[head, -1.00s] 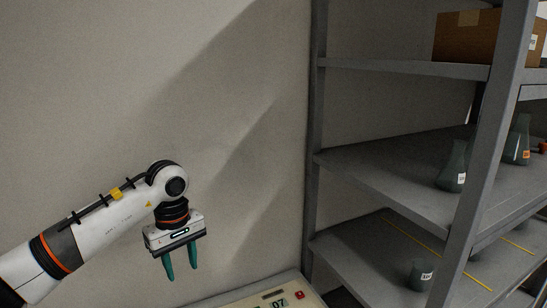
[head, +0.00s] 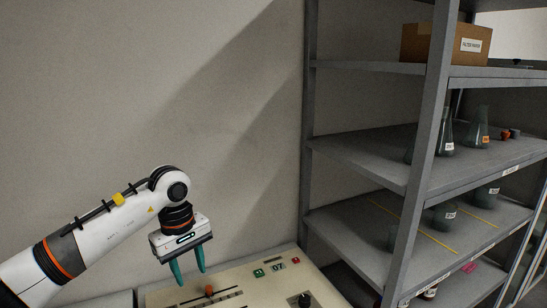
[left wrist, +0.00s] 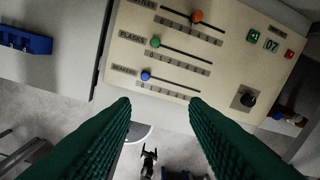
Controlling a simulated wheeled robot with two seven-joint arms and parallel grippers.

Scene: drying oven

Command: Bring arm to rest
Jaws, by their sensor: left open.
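My left arm comes in from the left in the head view. My left gripper (head: 187,273) is open and empty, its green fingers pointing down above the near-left part of a cream control panel (head: 240,288). In the left wrist view the two green fingers (left wrist: 160,120) are spread apart with nothing between them, and the panel (left wrist: 210,65) lies beyond them. The panel has an orange slider knob (left wrist: 197,16), a green knob (left wrist: 155,42), a blue knob (left wrist: 146,76) and a black dial (left wrist: 247,99). My right gripper is not in view.
A grey shelf rack (head: 380,153) stands at the right, its front post close to the panel. It holds a cardboard box (head: 443,43) and several glass flasks. A blue object (left wrist: 25,40) lies at the left in the wrist view. The wall behind my arm is bare.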

